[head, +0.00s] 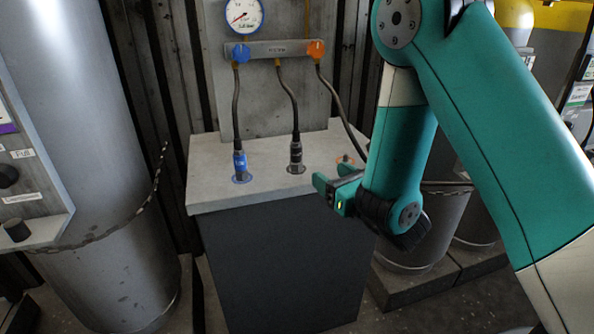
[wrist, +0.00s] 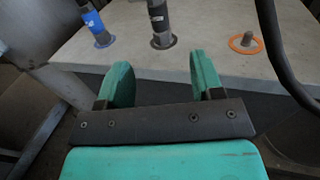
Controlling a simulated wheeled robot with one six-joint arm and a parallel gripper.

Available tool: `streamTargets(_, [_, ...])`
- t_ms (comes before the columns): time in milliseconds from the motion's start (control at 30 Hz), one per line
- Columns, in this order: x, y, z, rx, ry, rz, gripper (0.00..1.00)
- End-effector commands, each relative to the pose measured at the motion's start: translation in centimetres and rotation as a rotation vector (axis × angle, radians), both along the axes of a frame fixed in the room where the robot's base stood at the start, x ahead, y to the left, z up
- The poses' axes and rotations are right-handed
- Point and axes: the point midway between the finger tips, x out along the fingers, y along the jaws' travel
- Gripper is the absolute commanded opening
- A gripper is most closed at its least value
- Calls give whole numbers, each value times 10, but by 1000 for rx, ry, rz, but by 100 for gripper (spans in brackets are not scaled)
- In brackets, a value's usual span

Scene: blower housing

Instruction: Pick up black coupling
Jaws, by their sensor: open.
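The black coupling (head: 296,156) stands upright on the bench top at the end of the middle hose, between the blue coupling (head: 240,165) and an orange-ringed fitting. In the wrist view the black coupling (wrist: 160,25) is beyond the fingers, its upper part cut off by the frame edge. My gripper (head: 330,187) is open and empty in front of the bench, to the right of and nearer than the black coupling, not touching it. In the wrist view my gripper's two green fingers (wrist: 164,78) are spread with the coupling's base showing past the gap.
The grey bench top (head: 220,190) is mostly clear around the couplings. The orange-ringed fitting (wrist: 246,43) sits at right with a dark hose hanging near it. A panel with a gauge (head: 243,15) rises behind. A large grey cylinder (head: 75,120) stands at left.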

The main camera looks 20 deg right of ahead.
Motion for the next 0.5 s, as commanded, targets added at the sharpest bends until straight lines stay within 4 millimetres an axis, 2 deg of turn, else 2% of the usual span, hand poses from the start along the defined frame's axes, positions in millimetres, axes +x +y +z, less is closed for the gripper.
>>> streamTargets(33, [2,1,-6,0,-5,1,61])
streamTargets(333, [12,1,1,6,-17,-24,61])
streamTargets(367, [18,3,9,7,-13,-24,61])
streamTargets(500, [38,8,10,6,-10,-24,61])
